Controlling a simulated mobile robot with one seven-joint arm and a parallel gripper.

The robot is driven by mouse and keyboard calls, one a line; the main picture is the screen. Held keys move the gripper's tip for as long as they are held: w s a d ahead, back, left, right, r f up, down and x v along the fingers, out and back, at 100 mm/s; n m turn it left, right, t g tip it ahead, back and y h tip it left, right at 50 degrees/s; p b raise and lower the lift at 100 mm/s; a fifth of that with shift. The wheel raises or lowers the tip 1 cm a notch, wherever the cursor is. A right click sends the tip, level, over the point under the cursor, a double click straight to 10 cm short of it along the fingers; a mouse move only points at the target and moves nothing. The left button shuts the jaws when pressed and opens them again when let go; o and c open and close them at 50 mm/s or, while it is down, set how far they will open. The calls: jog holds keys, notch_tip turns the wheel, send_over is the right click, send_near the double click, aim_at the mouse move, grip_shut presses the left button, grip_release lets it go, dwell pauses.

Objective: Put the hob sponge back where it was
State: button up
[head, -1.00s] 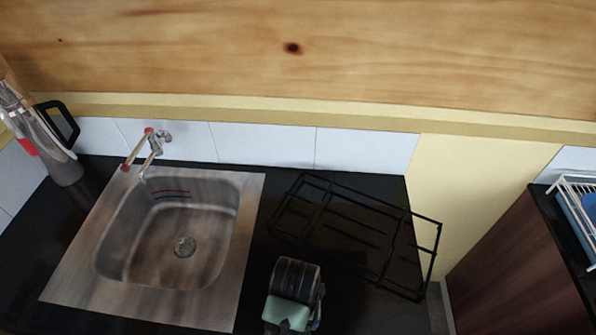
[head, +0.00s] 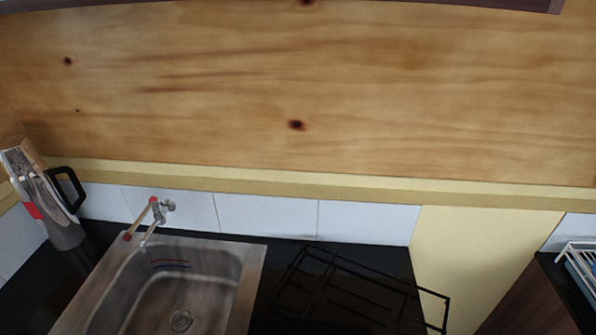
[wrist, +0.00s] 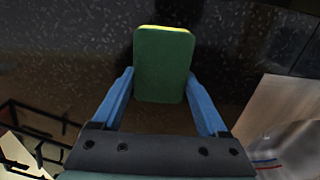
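The sponge (wrist: 163,66), green with a yellow edge, is between the blue fingers of my gripper (wrist: 161,85) in the wrist view. The fingers press on its left and right sides, so my gripper is shut on it. It is held out over the dark speckled counter (wrist: 60,45); I cannot tell how high above the counter it is. My gripper and the sponge are outside the head view. No hob shows in either view.
The steel sink (head: 254,275) with its tap (head: 150,220) is at lower left. A black wire rack (head: 345,268) stands right of it. A kettle-like jug (head: 62,225) is at far left. A gap separates the counter from a cabinet (head: 530,303) with a white dish rack (head: 580,258).

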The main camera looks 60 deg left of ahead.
jog(key=shift+o, duration=1.4)
